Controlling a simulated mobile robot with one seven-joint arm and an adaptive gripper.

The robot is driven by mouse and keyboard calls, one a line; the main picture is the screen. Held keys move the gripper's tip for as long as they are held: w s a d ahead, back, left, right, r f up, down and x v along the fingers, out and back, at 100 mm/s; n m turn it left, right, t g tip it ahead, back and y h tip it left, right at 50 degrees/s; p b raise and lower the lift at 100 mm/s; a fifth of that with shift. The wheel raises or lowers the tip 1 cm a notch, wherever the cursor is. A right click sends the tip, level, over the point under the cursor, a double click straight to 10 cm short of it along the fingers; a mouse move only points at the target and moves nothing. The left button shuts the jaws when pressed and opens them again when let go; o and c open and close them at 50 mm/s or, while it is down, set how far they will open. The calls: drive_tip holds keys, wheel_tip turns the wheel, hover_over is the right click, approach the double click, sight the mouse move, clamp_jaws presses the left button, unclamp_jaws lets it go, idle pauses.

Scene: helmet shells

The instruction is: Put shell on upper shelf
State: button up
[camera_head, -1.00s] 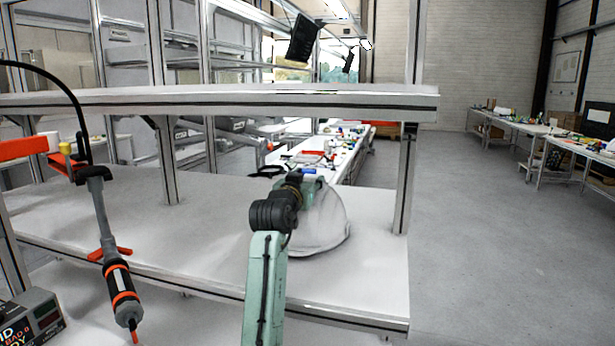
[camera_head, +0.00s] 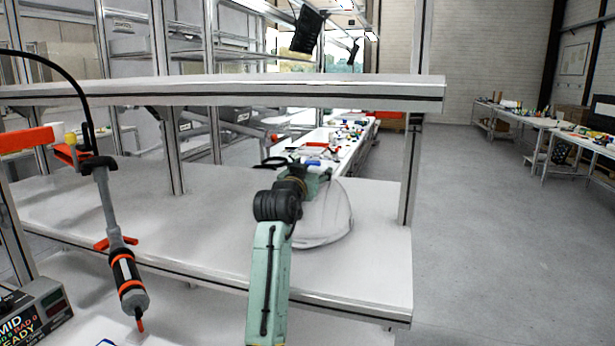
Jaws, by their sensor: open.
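One white helmet shell (camera_head: 332,218) rests on the lower shelf (camera_head: 365,270), toward its right end. My green and black arm reaches over the lower shelf from the front. My gripper (camera_head: 318,182) is at the shell's upper left side, partly in front of it. Its fingers are small and mostly hidden by the wrist, and I cannot tell whether they touch the shell. The gripper is open. The upper shelf (camera_head: 230,88) runs across above the shell, and its top shows no shell.
An upright post (camera_head: 409,175) stands right of the shell, and another post (camera_head: 170,150) is to the left. A hanging screwdriver tool (camera_head: 122,260) and a display box (camera_head: 38,312) are at the left front. The floor to the right is clear.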

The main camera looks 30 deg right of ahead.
drive_tip(key=b+v, duration=0.5)
drive_tip(key=v, duration=0.7)
drive_tip(key=shift+f, duration=0.15)
